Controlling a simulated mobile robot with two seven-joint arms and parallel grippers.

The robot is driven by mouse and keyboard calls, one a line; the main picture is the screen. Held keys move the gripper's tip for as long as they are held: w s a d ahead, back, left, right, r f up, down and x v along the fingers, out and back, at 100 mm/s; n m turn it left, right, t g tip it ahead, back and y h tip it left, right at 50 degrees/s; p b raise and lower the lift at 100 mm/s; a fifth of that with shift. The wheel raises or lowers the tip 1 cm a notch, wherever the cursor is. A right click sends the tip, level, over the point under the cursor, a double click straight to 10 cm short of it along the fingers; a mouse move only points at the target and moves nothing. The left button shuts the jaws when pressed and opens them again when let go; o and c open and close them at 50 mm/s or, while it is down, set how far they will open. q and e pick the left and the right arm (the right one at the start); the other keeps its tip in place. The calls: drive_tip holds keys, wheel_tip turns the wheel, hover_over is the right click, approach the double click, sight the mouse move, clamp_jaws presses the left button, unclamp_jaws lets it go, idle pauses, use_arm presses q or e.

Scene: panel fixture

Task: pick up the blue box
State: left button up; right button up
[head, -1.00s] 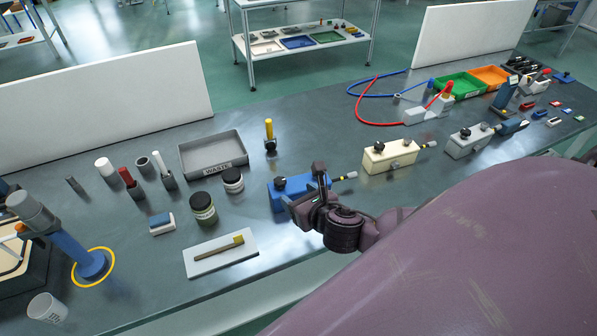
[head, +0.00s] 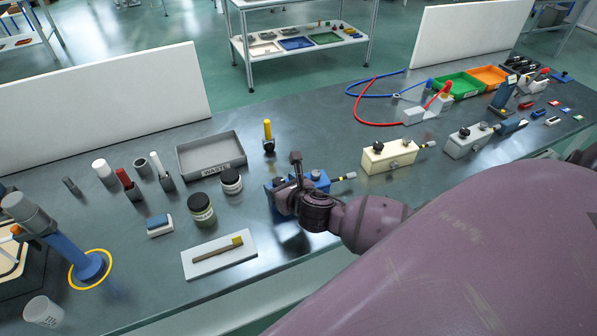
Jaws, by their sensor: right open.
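The blue box (head: 321,183) sits on the grey bench near its front edge, with a dark knob on top and a short rod with a pale, yellow-banded tip out of its right side. My right gripper (head: 287,180) is open at the box, with one dark finger standing up in front of it. The gripper and wrist hide much of the box's middle and front. I cannot tell whether the fingers touch it. My left gripper is not in view.
A cream box (head: 389,156) and a light grey box (head: 468,140) stand to the right. Two jars (head: 202,209), a waste tray (head: 211,154) and a yellow-handled tool (head: 268,135) stand left and behind. A white plate (head: 219,256) lies front left.

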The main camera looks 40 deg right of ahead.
clamp_jaws()
drive_tip(key=shift+r, duration=0.1)
idle(0.4)
